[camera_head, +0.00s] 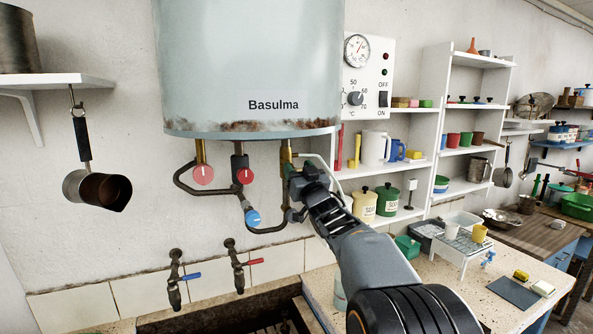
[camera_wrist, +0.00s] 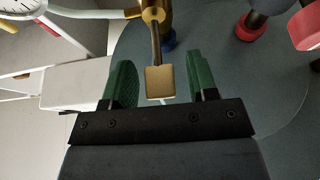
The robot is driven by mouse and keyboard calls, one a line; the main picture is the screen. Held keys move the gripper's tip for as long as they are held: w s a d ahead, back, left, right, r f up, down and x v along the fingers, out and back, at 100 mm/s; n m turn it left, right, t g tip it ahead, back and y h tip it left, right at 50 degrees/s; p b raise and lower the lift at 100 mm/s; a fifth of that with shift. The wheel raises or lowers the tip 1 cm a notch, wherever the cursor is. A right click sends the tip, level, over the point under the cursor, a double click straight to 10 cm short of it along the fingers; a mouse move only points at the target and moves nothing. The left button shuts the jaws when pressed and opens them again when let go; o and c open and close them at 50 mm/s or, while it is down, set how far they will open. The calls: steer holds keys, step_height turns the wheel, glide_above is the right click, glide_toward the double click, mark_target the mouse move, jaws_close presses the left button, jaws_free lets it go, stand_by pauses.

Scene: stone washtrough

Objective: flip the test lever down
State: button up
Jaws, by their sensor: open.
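The test lever (camera_wrist: 160,82) shows in the wrist view as a thin stem ending in a flat brass-coloured paddle. It hangs from a brass fitting (camera_wrist: 153,13) on the pipework. My gripper (camera_wrist: 164,70) is open, with one green finger on each side of the paddle and a visible gap to both. In the head view my gripper (camera_head: 298,184) is below the boiler, beside the brass pipe (camera_head: 286,156) at the right. My gripper hides the lever there.
The boiler (camera_head: 245,65) hangs just above my gripper. Red-knobbed valves (camera_head: 203,175) and a blue-knobbed valve (camera_head: 252,217) are to the left. The control panel (camera_head: 372,75) and a shelf with pots (camera_head: 386,200) are to the right. A stone trough (camera_head: 225,318) lies below.

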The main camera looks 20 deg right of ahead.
steer(key=shift+c, duration=0.3)
jaws_close()
